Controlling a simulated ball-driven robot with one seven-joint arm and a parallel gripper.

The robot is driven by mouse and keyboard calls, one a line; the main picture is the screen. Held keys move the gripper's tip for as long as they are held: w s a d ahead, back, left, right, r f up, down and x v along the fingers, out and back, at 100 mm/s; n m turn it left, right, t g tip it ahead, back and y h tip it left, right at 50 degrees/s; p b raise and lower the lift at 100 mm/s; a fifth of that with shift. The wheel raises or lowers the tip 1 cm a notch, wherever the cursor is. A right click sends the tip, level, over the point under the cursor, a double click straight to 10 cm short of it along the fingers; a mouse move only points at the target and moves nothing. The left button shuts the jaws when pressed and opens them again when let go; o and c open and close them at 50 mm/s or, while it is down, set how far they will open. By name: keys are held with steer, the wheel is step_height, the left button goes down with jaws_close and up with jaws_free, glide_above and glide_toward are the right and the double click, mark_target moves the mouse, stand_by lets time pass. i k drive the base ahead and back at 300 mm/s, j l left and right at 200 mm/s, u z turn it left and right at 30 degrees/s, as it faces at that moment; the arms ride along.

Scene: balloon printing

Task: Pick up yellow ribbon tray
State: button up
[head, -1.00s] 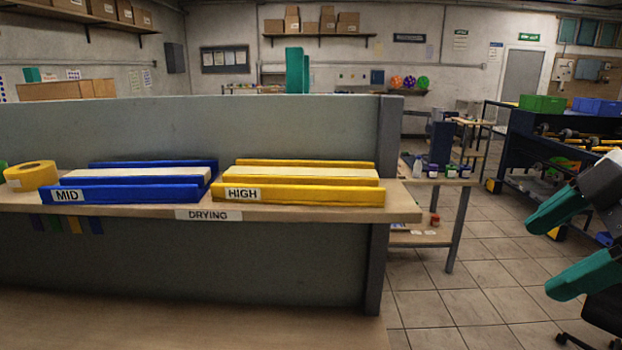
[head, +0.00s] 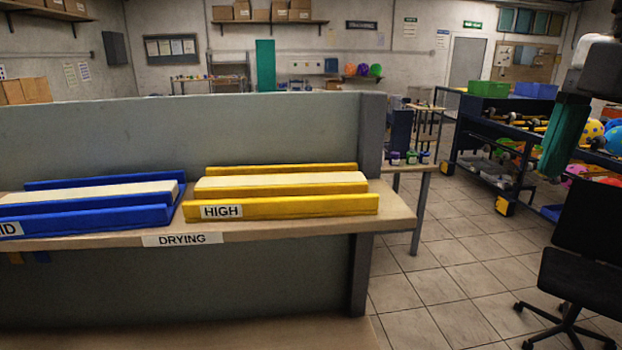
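A yellow tray (head: 300,206) with a HIGH label sits on the right end of the drying shelf (head: 398,208). A pale flat strip (head: 280,180) runs along it between yellow side walls. I cannot tell whether this is the ribbon tray; no ribbon shows in it. My gripper (head: 556,160) hangs at the right edge, well right of the tray and apart from it, with teal fingers pointing down. The fingers overlap in this view, so their opening is hidden. I see nothing held.
A blue tray (head: 110,213) sits left of the yellow one, partly out of view. A grey partition (head: 190,138) rises behind the shelf, ending in a dark post (head: 370,135). A black chair (head: 580,280) stands at right. Tiled floor (head: 440,270) is free between shelf and chair.

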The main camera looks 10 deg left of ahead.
mark_target(270, 192)
steer(key=i+j, duration=0.15)
steer(key=j, duration=0.25)
steer(key=i+j, duration=0.1)
steer(key=j, duration=0.3)
steer(key=i+j, duration=0.15)
steer(key=j, duration=0.25)
steer(key=i+j, duration=0.15)
steer(key=j, duration=0.25)
